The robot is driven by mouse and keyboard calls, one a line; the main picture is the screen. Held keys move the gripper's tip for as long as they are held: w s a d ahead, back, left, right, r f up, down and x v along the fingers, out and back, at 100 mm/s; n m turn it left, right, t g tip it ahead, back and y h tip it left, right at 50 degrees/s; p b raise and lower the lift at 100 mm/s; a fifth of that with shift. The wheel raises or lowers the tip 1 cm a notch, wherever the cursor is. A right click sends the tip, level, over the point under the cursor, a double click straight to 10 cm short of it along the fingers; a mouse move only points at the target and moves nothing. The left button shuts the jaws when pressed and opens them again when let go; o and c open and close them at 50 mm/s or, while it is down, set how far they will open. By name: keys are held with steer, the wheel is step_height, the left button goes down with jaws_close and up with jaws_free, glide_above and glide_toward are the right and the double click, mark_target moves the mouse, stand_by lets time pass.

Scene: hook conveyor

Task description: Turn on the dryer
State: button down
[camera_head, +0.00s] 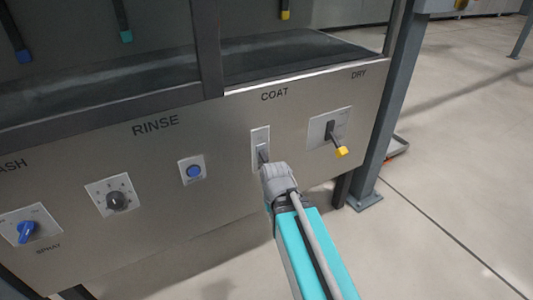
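The dryer control is under the DRY label: a dark lever with a yellow tip (341,152) on a light plate (318,130) at the right of the panel. The lever slants down to the right. My gripper (266,163) is in front of the lower part of the COAT switch plate (260,135), left of the dryer lever and apart from it. Its fingers are mostly hidden behind its grey wrist, so I cannot tell whether they are open or touch the COAT switch.
The grey panel (235,205) also carries a blue RINSE button (194,171), a dark knob (118,201) and a blue SPRAY knob (27,231). A grey post (385,125) stands at the panel's right edge. The floor right of it is largely open.

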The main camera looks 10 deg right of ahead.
step_height(320, 180, up, 12)
steer(key=p, duration=1.1)
steer(key=shift+r, duration=0.25)
steer(key=shift+a, duration=0.1)
